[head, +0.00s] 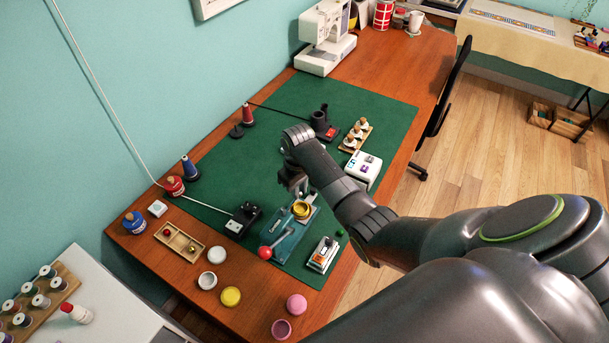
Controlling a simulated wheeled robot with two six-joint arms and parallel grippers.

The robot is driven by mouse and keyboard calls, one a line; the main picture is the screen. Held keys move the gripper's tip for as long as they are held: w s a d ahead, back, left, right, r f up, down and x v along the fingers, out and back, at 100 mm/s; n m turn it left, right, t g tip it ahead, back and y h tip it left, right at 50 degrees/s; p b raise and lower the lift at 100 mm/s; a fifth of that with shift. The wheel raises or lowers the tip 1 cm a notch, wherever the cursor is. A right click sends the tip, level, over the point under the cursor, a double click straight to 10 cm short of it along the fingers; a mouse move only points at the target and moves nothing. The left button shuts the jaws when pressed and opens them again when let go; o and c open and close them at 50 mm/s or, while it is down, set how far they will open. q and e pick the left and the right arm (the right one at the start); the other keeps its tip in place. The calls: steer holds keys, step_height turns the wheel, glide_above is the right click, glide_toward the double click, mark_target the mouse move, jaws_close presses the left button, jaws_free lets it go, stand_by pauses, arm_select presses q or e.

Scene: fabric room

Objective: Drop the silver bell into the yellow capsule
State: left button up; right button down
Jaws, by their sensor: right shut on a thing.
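My right gripper (299,193) points down just above the yellow capsule (301,210). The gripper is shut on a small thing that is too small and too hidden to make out. The open yellow capsule part sits in the teal press (286,237) with the red knob. A round yellow piece (230,296) lies on the wood at the front. The silver bell cannot be made out clearly. A wooden tray (168,243) at the left holds a small gold-coloured bell (192,248). My left gripper is out of view.
A white round piece (207,280) and pink pieces (296,304) lie at the front edge. A black device (244,217) stands left of the press, and a small silver-and-orange device (324,254) right of it. The green mat (270,140) has free room behind.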

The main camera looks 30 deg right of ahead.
mark_target(301, 195)
steer(key=shift+s+d+r, duration=0.15)
steer(key=shift+s, duration=0.1)
steer(key=shift+f+b, duration=0.4)
steer(key=shift+f, duration=0.25)
step_height(301, 195, down, 4)
steer(key=b, duration=0.5)
steer(key=shift+f, duration=0.15)
arm_select(q)
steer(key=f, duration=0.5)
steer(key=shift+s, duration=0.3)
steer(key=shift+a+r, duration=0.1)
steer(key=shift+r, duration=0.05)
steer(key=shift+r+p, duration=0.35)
steer(key=shift+p, duration=0.15)
